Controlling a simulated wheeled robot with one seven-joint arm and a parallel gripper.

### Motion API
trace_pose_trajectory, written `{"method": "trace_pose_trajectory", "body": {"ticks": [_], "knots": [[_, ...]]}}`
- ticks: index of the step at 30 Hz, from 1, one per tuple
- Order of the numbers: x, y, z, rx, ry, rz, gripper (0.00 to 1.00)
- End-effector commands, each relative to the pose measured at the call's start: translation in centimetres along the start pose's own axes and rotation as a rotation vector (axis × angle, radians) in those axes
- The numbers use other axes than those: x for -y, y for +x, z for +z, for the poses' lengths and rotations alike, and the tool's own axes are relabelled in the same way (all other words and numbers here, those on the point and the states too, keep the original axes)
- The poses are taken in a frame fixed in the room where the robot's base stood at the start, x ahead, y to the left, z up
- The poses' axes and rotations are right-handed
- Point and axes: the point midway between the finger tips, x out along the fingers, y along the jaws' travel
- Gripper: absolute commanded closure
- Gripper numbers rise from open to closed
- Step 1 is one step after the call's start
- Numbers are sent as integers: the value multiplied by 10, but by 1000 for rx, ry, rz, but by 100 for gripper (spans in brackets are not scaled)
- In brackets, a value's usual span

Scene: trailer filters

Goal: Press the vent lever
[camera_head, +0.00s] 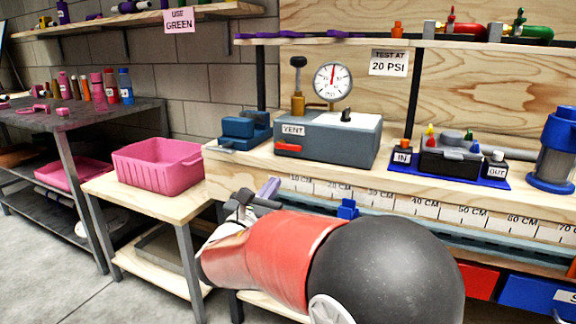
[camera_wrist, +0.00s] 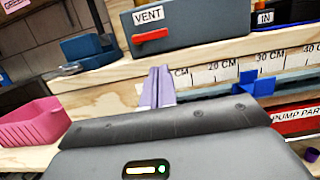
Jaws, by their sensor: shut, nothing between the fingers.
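The red vent lever (camera_head: 288,148) is on the front of a grey box (camera_head: 345,140), under a "VENT" label. It also shows in the wrist view (camera_wrist: 150,36), lying nearly level. My gripper (camera_head: 268,187) is in front of and below the bench edge, lower left of the lever and apart from it. In the wrist view its pale purple fingers (camera_wrist: 157,84) are together and empty, pointing up toward the bench edge beneath the lever. A round gauge (camera_head: 333,80) stands on the box, its needle pointing about straight up.
A blue vise-like block (camera_head: 244,130) sits left of the box. A pink bin (camera_head: 158,165) stands on a lower table at left. A blue mat (camera_head: 463,176) with "IN" and "OUT" blocks lies at right. A ruler strip and small blue clip (camera_head: 347,209) line the bench front.

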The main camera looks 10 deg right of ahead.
Motion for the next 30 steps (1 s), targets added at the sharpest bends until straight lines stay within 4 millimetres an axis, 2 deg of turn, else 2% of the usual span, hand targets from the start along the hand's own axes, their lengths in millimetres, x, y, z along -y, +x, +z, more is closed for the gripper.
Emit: {"method": "trace_pose_trajectory", "body": {"ticks": [5,12,18,24,30], "knots": [[1,16,0,-1,0,-4,100],[1,60,1,0,0,-5,100],[1,89,0,0,0,-4,100],[1,100,0,-1,1,-2,100],[1,100,0,-1,1,-2,100]]}}
